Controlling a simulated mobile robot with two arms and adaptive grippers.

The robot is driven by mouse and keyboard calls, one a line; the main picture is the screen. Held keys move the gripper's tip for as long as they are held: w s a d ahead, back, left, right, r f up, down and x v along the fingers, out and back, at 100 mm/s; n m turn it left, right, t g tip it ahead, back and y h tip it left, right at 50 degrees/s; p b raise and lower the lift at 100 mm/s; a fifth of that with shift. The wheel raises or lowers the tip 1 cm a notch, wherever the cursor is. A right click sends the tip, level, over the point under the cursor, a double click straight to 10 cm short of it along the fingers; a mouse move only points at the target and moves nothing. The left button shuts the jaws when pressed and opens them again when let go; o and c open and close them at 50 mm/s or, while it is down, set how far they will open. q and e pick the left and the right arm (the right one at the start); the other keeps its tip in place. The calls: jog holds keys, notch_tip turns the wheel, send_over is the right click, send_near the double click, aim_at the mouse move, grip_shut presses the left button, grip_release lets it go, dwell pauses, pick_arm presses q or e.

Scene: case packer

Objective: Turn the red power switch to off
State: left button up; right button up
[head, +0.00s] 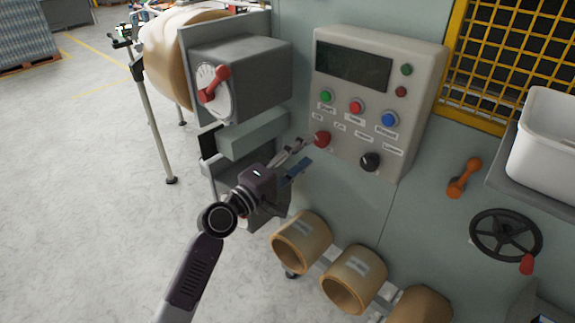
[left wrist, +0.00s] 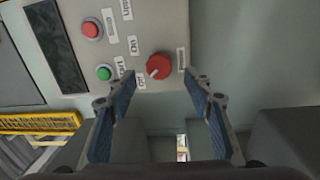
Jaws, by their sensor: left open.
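The red power switch (head: 321,139) is a round red knob at the lower left of the beige control panel (head: 411,101). In the left wrist view, the red knob (left wrist: 159,67) shows a pale mark at its lower left, on the side of a label that seems to read Off; an On label is above that. I cannot tell its exact setting. My left gripper (head: 305,153) is close in front of the knob, fingers apart. In the left wrist view, the gripper's fingertips (left wrist: 160,79) flank the knob with gaps on both sides. My right gripper is not in view.
A black knob (head: 370,161) and several coloured buttons share the panel. A grey box (head: 256,78) with a red lever (head: 214,84) stands left of it. Cardboard-coloured rolls (head: 301,240) are below. A handwheel (head: 506,235) is at lower right.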

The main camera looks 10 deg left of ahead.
pick_arm(q)
jog(key=v, duration=0.7)
